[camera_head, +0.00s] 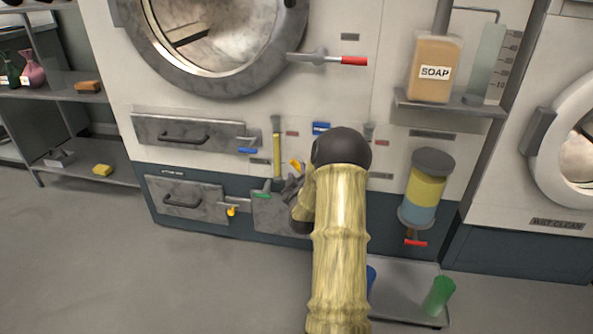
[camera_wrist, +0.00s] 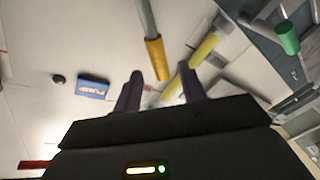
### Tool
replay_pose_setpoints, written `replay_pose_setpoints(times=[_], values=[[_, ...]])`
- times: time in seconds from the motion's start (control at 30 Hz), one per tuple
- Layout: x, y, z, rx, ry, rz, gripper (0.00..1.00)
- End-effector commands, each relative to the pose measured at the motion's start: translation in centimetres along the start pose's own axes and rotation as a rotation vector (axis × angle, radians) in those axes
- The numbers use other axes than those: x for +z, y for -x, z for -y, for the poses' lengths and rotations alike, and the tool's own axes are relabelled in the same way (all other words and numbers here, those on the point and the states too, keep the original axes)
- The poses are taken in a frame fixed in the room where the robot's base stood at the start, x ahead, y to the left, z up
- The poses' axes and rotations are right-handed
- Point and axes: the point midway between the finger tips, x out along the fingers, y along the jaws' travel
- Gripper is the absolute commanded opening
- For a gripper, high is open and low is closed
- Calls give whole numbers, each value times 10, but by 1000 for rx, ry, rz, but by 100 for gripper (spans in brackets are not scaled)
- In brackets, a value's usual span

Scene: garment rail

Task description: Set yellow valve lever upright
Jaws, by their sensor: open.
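The yellow valve lever's grip (camera_head: 296,166) shows just above my gripper in the head view and looks tilted. In the wrist view its yellow-orange grip (camera_wrist: 156,60) sits on a grey rod coming down from the top edge. The grip's end lies just beyond the gap between the fingertips of my gripper (camera_wrist: 162,76), closer to the left finger. The fingers are apart, with nothing held between them. I cannot tell whether a finger touches the grip. In the head view my gripper (camera_head: 293,187) is partly hidden by my arm, as is the valve's body.
A yellow tube (camera_wrist: 205,48) runs behind the right finger; a green handle (camera_wrist: 288,38) is at upper right. A blue PUMP label (camera_wrist: 92,87) is at left. A second small yellow handle (camera_head: 231,211) is by the lower drawer. A tray (camera_head: 400,315) with cups stands at right.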

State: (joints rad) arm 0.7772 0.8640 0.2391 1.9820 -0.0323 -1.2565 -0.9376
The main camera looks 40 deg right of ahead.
Motion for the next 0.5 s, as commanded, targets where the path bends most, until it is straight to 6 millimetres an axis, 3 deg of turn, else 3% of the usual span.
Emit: replay_pose_setpoints(times=[0.23, 0.5], values=[[3, -36, 2, 2, -1, 0, 41], [1, -51, 0, 0, 0, 1, 41]])
